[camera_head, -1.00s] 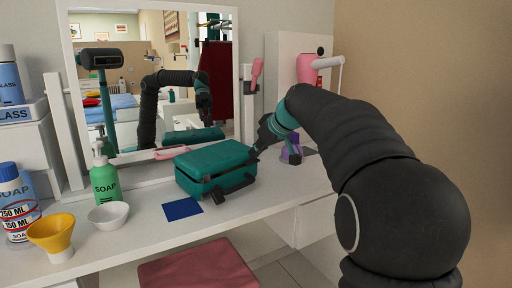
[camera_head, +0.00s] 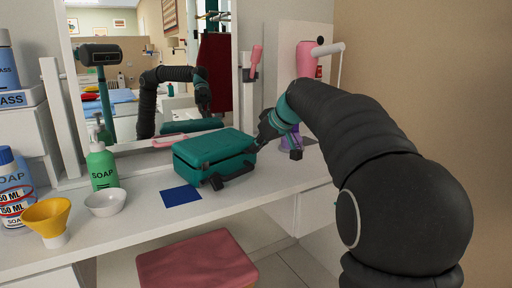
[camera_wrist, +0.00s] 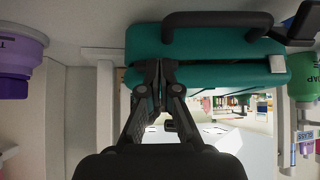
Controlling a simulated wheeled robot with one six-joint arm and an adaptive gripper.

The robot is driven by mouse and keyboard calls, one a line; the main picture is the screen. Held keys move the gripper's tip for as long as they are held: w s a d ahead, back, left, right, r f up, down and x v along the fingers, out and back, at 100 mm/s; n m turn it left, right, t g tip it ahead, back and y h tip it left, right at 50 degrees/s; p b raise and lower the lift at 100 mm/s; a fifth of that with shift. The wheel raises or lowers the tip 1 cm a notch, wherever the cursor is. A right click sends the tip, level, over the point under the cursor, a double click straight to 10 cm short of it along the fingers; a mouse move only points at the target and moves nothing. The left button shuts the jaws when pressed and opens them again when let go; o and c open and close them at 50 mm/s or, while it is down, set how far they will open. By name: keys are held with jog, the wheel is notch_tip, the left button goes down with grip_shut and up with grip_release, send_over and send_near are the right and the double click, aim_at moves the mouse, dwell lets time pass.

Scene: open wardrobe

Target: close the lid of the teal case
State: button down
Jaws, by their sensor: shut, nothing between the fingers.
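The teal case (camera_head: 214,147) lies on the white dressing table in front of the mirror. Its lid is down or nearly down; a thin dark seam shows along the front and I cannot tell if it is fully shut. Its black handle (camera_head: 233,177) sticks out at the front. My gripper (camera_head: 259,146) is at the case's right end, at about lid height, with fingers shut and empty. In the wrist view the fingertips (camera_wrist: 161,66) overlap the edge of the teal case (camera_wrist: 215,55); whether they touch it is unclear.
A blue square (camera_head: 181,197) lies in front. The mirror (camera_head: 150,75) stands behind. A purple object (camera_head: 295,143) is right of my gripper.

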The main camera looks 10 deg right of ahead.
jog(key=s+d+r+m+p, duration=0.15)
jog(key=s+d+r, duration=0.25)
jog(key=s+r, duration=0.5)
jog(key=s+d+f+m+g+h+p, duration=0.1)
jog(key=s+f+m, duration=0.15)
jog(key=f, duration=0.35)
jog(key=s+d+f+m+g+h, duration=0.1)
jog(key=s+f+m+h, duration=0.15)
jog(key=f, duration=0.35)
jog(key=s+a+f, duration=0.2)
jog(key=s+f, duration=0.2)
jog(key=s, duration=0.4)
jog(key=s+a+f, duration=0.2)
jog(key=s+f, duration=0.2)
jog(key=s, duration=0.4)
jog(key=s+a+f, duration=0.2)
jog(key=s+f, duration=0.2)
jog(key=s, duration=0.5)
jog(key=shift+a+h, duration=0.35)
jog(key=shift+h, duration=0.1)
jog(key=shift+a, duration=0.15)
